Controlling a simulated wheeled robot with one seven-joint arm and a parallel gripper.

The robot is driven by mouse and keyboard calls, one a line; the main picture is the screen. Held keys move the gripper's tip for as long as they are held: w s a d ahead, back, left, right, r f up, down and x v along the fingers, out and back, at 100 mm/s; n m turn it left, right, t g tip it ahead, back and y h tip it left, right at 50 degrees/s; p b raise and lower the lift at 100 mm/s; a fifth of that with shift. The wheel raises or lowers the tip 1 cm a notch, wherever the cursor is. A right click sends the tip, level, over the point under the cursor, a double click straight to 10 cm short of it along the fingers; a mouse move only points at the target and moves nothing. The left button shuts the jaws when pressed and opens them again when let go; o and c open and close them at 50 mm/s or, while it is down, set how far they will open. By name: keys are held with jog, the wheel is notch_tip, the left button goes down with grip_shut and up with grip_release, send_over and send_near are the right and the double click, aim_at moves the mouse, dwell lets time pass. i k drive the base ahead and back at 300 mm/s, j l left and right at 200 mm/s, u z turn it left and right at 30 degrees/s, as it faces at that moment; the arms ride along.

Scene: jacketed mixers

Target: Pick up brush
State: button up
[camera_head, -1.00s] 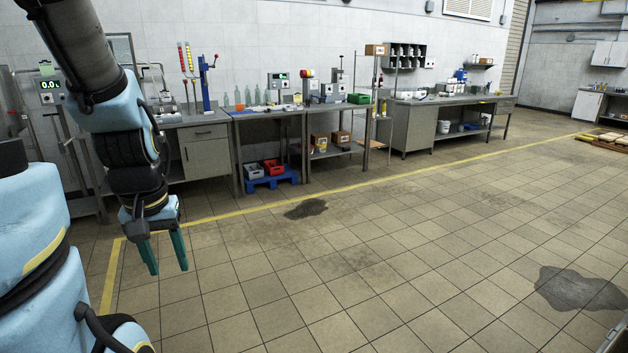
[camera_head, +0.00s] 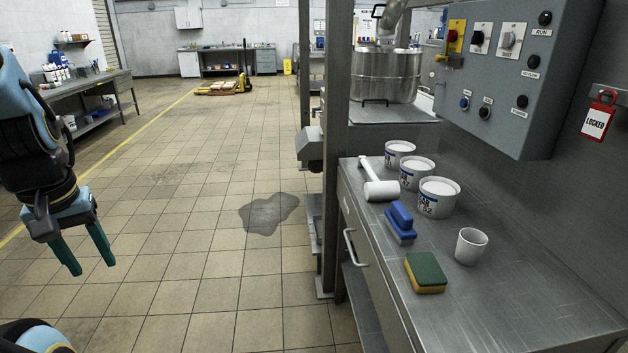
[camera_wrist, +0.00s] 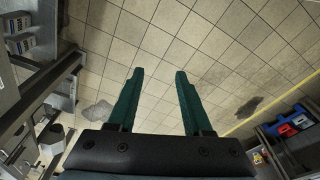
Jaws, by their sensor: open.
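A brush with a blue handle (camera_head: 401,219) lies on the steel bench top (camera_head: 510,290) at the right of the head view, between a white mallet and a sponge. My gripper (camera_head: 90,262) has green fingers. It hangs open and empty over the floor at the left of the head view, well apart from the brush. In the wrist view the spread fingers of my gripper (camera_wrist: 158,75) have only floor tiles between them. I cannot make out the brush in the wrist view.
Around the brush are a white mallet (camera_head: 381,190), a green and yellow sponge (camera_head: 426,272), a white cup (camera_head: 471,246) and white tubs (camera_head: 438,197). A control panel (camera_head: 520,70) overhangs the bench. A steel post (camera_head: 336,150) stands at its left end. The tiled floor is open.

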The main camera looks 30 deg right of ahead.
aim_at(399, 221)
jog(key=i+l+z, duration=0.1)
jog(key=i+z, duration=0.85)
jog(key=i+j+z, duration=0.25)
jog(key=z, duration=0.2)
jog(key=i+j+z, duration=0.35)
jog(key=z, duration=0.15)
jog(key=i+j+z, duration=0.6)
